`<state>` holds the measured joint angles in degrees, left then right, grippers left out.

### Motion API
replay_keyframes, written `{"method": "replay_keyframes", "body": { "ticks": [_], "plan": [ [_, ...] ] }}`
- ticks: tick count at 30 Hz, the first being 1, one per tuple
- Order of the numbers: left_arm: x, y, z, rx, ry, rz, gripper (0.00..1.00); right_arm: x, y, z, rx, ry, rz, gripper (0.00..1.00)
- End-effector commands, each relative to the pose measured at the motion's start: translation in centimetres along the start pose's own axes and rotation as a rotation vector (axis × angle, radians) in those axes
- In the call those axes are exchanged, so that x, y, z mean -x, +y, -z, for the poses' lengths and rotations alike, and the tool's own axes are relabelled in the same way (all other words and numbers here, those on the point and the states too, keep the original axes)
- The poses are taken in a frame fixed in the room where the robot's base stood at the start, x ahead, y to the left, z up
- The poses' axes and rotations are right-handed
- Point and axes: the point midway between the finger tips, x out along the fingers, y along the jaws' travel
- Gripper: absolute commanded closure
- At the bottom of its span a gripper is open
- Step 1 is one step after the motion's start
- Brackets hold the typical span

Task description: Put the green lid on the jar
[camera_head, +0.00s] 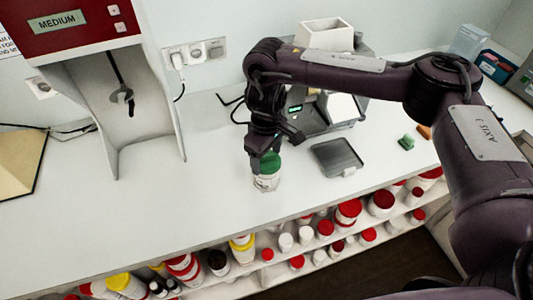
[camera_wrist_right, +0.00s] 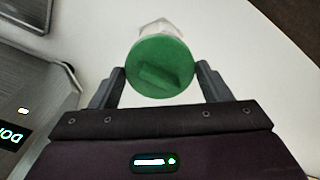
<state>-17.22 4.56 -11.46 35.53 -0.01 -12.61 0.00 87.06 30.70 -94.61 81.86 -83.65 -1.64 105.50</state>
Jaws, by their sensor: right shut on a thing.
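The green lid (camera_head: 270,162) is at the top of the clear jar (camera_head: 266,182), which stands upright on the white counter near its front edge. My right gripper (camera_head: 264,160) comes down over the jar from above and is shut on the green lid. In the right wrist view the lid (camera_wrist_right: 160,67) sits between the two fingers (camera_wrist_right: 160,82), with its raised grip bar facing the camera. A bit of the jar (camera_wrist_right: 157,27) shows beyond the lid. Whether the lid is fully seated on the rim cannot be told. My left gripper is not in view.
A grey tray (camera_head: 336,157) lies right of the jar, with a scale-like device (camera_head: 308,112) behind it. A small green block (camera_head: 407,142) lies farther right. A red-and-white machine (camera_head: 110,60) stands at the left. Shelves of bottles (camera_head: 348,211) are below the counter edge.

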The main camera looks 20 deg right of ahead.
Motion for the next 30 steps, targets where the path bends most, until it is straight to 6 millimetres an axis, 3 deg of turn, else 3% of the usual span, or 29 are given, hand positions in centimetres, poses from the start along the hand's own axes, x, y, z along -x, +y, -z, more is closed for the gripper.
{"method": "replay_keyframes", "body": {
  "ticks": [30],
  "plan": [
    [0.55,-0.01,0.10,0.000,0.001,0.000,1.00,-0.46,-0.05,-0.02,0.000,0.000,0.000,0.50]
  ]
}}
